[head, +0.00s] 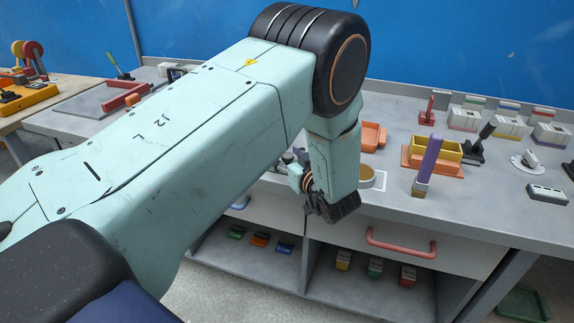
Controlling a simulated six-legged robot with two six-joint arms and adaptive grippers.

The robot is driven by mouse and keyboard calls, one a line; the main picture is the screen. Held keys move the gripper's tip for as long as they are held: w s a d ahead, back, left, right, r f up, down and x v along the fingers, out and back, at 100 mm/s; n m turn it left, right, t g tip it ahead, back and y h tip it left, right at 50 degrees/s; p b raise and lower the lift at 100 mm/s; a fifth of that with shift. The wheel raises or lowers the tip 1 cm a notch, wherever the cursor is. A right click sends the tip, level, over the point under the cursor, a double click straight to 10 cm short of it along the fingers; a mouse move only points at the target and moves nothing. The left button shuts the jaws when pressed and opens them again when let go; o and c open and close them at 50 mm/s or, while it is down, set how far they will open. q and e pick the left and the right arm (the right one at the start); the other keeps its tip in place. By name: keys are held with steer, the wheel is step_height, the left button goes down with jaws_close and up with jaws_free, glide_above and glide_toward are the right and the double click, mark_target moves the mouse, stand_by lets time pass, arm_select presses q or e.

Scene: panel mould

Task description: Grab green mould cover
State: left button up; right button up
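My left arm crosses the view from the left and bends down over the front edge of the grey workbench (480,215). Its wrist end shows small, and I cannot make out the fingers of my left gripper there or whether they are open or shut. My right gripper is not in view. I cannot single out a green mould cover; part of the bench is hidden behind my arm. A yellow mould box (433,148) sits on an orange base (433,168) on the bench. Another orange tray (373,137) stands to its left, partly hidden by my arm.
A purple-handled tool (428,160) stands upright near the bench front. Several small boxes and a black lever (480,142) stand at the back right. Below are a drawer with a red handle (400,243) and shelves of small coloured blocks. A dark green tray (523,304) lies low at the right.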

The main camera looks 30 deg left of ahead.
arm_select(q)
steer(key=shift+w+f, duration=0.25)
steer(key=shift+w, duration=0.05)
steer(key=c, duration=0.4)
steer(key=shift+s+r, duration=0.2)
steer(key=shift+s, duration=0.05)
steer(key=c, duration=0.4)
steer(key=shift+w+f, duration=0.15)
steer(key=shift+w, duration=0.05)
jaws_close()
